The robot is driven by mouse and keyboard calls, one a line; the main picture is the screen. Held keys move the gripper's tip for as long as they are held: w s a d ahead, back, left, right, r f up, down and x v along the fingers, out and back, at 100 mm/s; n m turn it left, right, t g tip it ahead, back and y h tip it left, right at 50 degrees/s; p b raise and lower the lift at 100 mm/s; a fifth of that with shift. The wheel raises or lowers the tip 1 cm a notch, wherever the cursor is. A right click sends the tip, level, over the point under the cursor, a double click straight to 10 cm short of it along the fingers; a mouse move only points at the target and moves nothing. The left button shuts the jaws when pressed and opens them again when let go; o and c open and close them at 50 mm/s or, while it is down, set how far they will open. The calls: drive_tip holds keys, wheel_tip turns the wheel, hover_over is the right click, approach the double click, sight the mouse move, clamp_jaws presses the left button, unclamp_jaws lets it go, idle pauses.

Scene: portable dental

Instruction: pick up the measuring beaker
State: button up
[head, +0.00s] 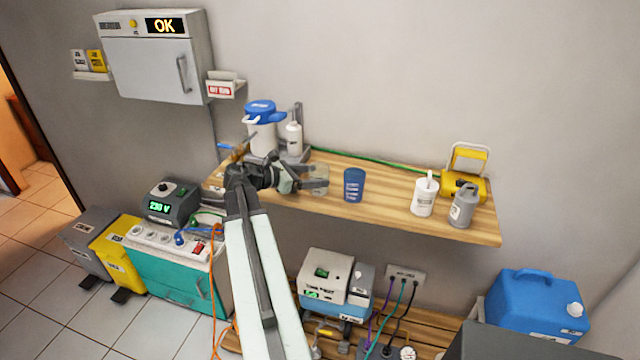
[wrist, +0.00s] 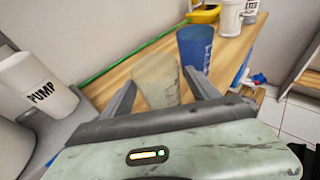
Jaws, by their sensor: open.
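The measuring beaker (wrist: 157,80) is a clear, slightly yellowish cup standing on the wooden shelf. In the wrist view it shows between and just beyond the two open fingers of my gripper (wrist: 160,90). In the head view the beaker (head: 319,180) is faint, at the fingertips of my gripper (head: 312,178), which reaches in from the left. The fingers stand apart, and nothing is clamped in them. The beaker's lower part is partly hidden by the gripper in the wrist view.
A blue cup (head: 353,185) stands just right of the beaker. A white bottle labelled PUMP (wrist: 38,85) and a blue-lidded jug (head: 262,130) are at left. A white tub (head: 424,196), grey can (head: 463,206) and yellow device (head: 465,184) stand at the shelf's right. A green hose (head: 375,164) runs along the back.

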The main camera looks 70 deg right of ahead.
sight(327, 173)
drive_tip(key=b+x, duration=0.1)
drive_tip(key=x, duration=0.4)
drive_tip(key=shift+w+d+r, duration=0.1)
drive_tip(key=shift+d+r, duration=0.05)
drive_tip(key=shift+d, duration=0.1)
drive_tip(key=c, duration=1.1)
drive_tip(key=shift+r, duration=0.15)
